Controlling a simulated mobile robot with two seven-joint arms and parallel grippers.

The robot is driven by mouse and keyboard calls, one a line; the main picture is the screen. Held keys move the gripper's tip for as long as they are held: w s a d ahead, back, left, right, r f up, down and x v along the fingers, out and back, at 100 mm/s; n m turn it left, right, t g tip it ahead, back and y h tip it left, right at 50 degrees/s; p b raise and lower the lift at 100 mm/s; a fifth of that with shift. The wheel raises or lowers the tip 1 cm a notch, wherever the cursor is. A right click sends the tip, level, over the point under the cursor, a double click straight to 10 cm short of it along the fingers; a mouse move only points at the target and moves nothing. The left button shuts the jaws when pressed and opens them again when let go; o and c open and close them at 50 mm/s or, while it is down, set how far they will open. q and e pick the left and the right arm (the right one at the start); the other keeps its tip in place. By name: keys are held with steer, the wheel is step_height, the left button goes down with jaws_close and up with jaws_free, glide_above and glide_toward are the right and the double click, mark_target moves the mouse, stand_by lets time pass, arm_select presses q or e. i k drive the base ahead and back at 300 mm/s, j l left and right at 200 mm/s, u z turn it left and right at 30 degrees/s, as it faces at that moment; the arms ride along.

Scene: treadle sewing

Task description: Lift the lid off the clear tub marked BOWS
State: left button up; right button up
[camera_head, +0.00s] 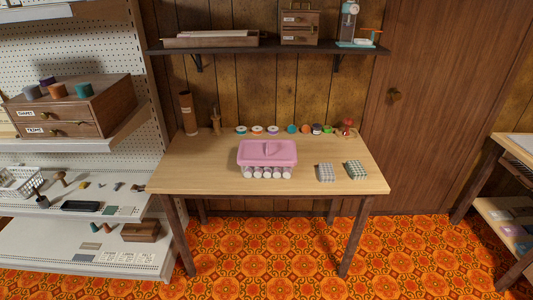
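A clear tub (266,172) with a pink lid (267,153) stands near the middle of the wooden table (205,176). The lid sits on top of the tub and has a raised pink handle along its middle. Several pale round items show through the tub's front wall. I cannot make out any BOWS marking on it at this size. Neither of my grippers is in view.
Several spools (257,130) line the table's back edge. Two grey-green blocks (326,172) lie right of the tub. A wall shelf (270,47) hangs above. White shelving (100,225) stands left. The table's left front is clear.

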mark_target(252, 152)
steer(key=i+l+u, duration=0.1)
steer(key=i+u, duration=0.3)
steer(key=i+l+u, duration=0.35)
steer(key=i, duration=0.25)
steer(key=j, duration=0.1)
